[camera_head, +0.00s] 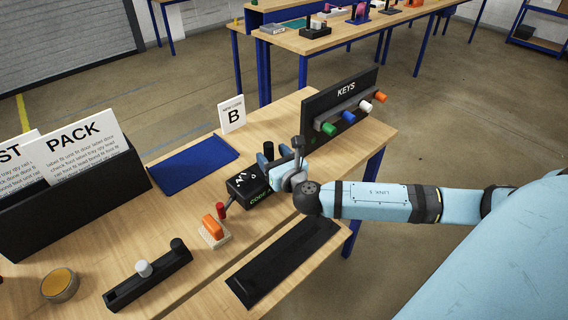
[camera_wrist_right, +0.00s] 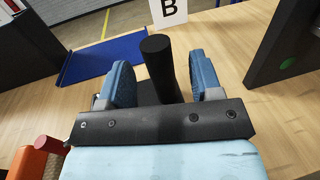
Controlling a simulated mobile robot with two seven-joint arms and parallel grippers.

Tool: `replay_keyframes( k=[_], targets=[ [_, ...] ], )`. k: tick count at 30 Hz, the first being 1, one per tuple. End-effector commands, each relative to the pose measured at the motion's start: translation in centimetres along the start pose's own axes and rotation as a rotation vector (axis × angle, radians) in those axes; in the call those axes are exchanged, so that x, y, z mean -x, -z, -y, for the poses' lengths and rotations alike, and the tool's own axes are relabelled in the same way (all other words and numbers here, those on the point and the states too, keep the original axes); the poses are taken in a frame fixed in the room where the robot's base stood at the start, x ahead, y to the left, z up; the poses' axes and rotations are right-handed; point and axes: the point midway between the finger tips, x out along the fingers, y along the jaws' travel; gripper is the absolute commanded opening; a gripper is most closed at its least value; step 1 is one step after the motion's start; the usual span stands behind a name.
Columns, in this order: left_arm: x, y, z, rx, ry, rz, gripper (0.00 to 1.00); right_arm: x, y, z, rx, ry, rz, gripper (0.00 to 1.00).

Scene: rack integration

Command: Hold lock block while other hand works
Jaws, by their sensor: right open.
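The likely lock block is a small black block (camera_head: 246,188) with white marks on top and green characters on its front, on the wooden table. My right gripper (camera_head: 272,156) is at the block's far right side. Its two blue fingers are open, one on each side of an upright black post (camera_wrist_right: 158,68), with gaps visible in the right wrist view (camera_wrist_right: 160,82). The post's lower part is hidden by the gripper, so I cannot tell whether it belongs to the block. My left gripper is not in view.
A black KEYS rack (camera_head: 340,104) with coloured keys stands behind right. An orange piece on a white base (camera_head: 214,231), a red-topped peg (camera_head: 221,210) and a black tray (camera_head: 283,262) are nearer.

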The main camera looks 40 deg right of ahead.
Motion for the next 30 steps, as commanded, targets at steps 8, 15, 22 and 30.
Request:
replay_keyframes(
  k=[8,15,22,30],
  targets=[
    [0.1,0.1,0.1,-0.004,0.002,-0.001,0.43,-2.4,0.0,0.0,0.000,0.000,0.000,0.59],
    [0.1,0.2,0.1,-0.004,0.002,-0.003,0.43,-2.5,0.0,0.0,0.000,0.000,0.000,0.59],
    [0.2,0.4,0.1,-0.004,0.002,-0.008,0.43,-2.5,0.0,0.0,0.000,0.000,0.000,0.18],
    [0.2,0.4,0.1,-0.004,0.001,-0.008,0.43,-2.5,0.0,0.0,0.000,0.000,0.000,0.00]
  ],
)
